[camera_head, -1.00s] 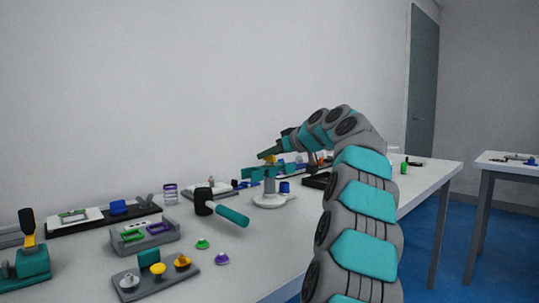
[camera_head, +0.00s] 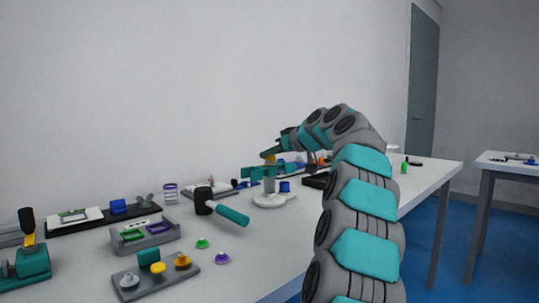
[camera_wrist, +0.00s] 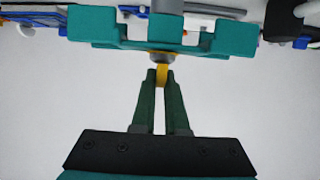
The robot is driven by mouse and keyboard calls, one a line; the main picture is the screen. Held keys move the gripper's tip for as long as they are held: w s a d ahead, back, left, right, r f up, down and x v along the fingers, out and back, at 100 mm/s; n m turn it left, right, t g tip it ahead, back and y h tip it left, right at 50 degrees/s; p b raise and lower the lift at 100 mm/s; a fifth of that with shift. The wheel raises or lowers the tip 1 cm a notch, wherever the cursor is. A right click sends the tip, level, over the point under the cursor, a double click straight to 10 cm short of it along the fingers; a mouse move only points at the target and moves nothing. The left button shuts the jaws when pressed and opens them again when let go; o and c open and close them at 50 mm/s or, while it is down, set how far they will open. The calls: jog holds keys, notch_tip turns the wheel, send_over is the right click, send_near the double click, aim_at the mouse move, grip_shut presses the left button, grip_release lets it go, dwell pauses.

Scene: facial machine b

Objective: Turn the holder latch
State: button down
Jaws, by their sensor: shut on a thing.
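The teal holder (camera_wrist: 220,38) spans the top of the wrist view as a notched bar. A small yellow latch (camera_wrist: 162,76) sticks out from a grey round mount (camera_wrist: 162,58) under its middle. My gripper (camera_wrist: 161,78) is shut on the latch, with its two dark green fingers on either side of it. In the head view the holder (camera_head: 257,174) stands on a grey post over a white round base (camera_head: 272,201). My gripper (camera_head: 267,156) reaches it from above there, with a bit of yellow showing at the fingertips. The fingers partly cover the latch.
A black-headed hammer with a teal handle (camera_head: 232,215) lies left of the holder base. A blue cup (camera_head: 285,186) stands close to the base. Trays and small knobs crowd the table's left side.

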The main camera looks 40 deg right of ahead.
jog(key=shift+m+h, duration=0.5)
jog(key=shift+h, duration=0.1)
jog(key=shift+m+h, duration=0.7)
jog(key=shift+h, duration=0.3)
jog(key=shift+s+r+m+g+h+p, duration=0.1)
jog(key=shift+m+g+h+p, duration=0.1)
jog(key=shift+m+h, duration=0.3)
jog(key=shift+r+m+g+h+p, duration=0.1)
jog(key=shift+m+h+p, duration=0.1)
jog(key=shift+m+h, duration=0.25)
jog(key=m+g+h+p, duration=0.1)
jog(key=m+h+p, duration=0.1)
jog(key=m+g+h+p, duration=0.2)
jog(key=m+h, duration=0.1)
jog(key=shift+d+p, duration=0.1)
jog(key=shift+p, duration=0.3)
jog(key=m+g+h+p, duration=0.1)
jog(key=m+g+h, duration=0.2)
jog(key=m+g, duration=0.2)
jog(key=shift+w+f+m+g+h+p, duration=0.2)
jog(key=shift+m+g+h+p, duration=0.1)
jog(key=shift+m+h+p, duration=0.05)
jog(key=shift+m+g, duration=1)
jog(key=shift+g, duration=0.1)
jog(key=shift+s+m+g+h, duration=0.1)
jog(key=shift+m+g+h, duration=0.2)
jog(key=shift+m+g, duration=0.15)
jog(key=c, duration=0.9)
grip_release()
